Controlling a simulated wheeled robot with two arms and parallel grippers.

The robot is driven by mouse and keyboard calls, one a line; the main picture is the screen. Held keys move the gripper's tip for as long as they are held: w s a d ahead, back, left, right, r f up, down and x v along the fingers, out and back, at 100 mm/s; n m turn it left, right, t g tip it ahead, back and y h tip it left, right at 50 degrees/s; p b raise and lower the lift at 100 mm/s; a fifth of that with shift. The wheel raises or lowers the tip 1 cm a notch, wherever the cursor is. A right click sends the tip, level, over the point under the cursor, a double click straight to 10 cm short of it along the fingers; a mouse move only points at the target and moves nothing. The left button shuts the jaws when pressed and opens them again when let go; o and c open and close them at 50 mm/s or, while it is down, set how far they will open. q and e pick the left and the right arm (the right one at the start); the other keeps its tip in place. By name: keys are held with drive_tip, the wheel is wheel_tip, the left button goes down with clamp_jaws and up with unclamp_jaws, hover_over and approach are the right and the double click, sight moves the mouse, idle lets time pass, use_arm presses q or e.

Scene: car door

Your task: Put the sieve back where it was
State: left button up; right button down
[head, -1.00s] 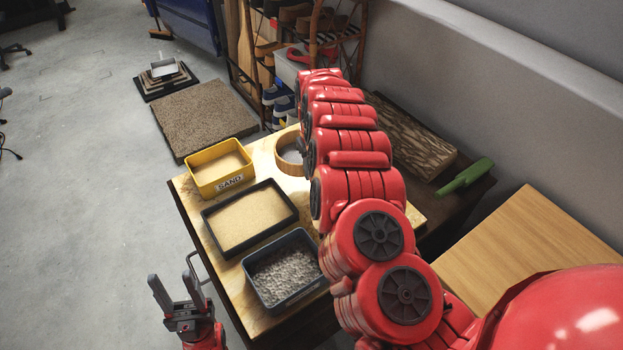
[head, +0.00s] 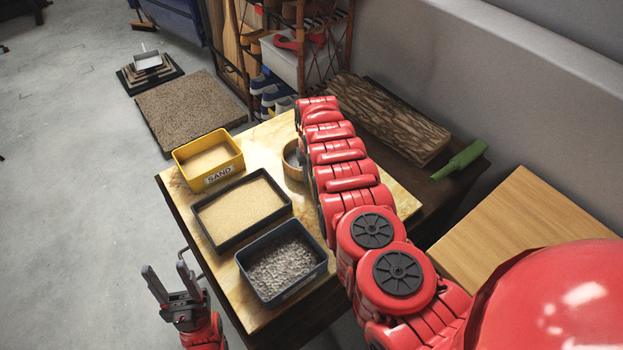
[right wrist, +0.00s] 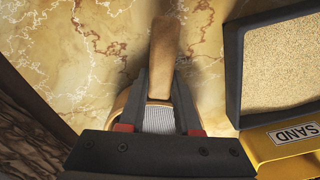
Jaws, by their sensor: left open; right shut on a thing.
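The sieve has a round light wooden rim (head: 291,172) and a grey mesh. In the head view it is at the far part of the marble-patterned table (head: 262,140), mostly hidden behind my right arm. In the right wrist view my right gripper (right wrist: 165,78) is shut on its wooden handle (right wrist: 165,45), with the mesh (right wrist: 158,120) showing between the fingers. The sieve is low over the table; I cannot tell whether it touches. My left gripper (head: 172,288) is open and empty, off the table's near left edge.
On the table stand a yellow SAND box (head: 209,181), a dark tray of sand (head: 240,243) and a dark bin of gravel (head: 322,262). A bark-covered board (head: 390,118) and a green-handled tool (head: 461,160) lie at the right. A wooden surface (head: 530,225) stands nearer. A rack is behind.

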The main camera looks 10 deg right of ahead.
drive_tip(key=shift+w+a+f, duration=0.1)
drive_tip(key=shift+f, duration=0.45)
drive_tip(key=shift+f, duration=0.1)
drive_tip(key=c, duration=0.6)
unclamp_jaws()
drive_tip(key=shift+f, duration=0.1)
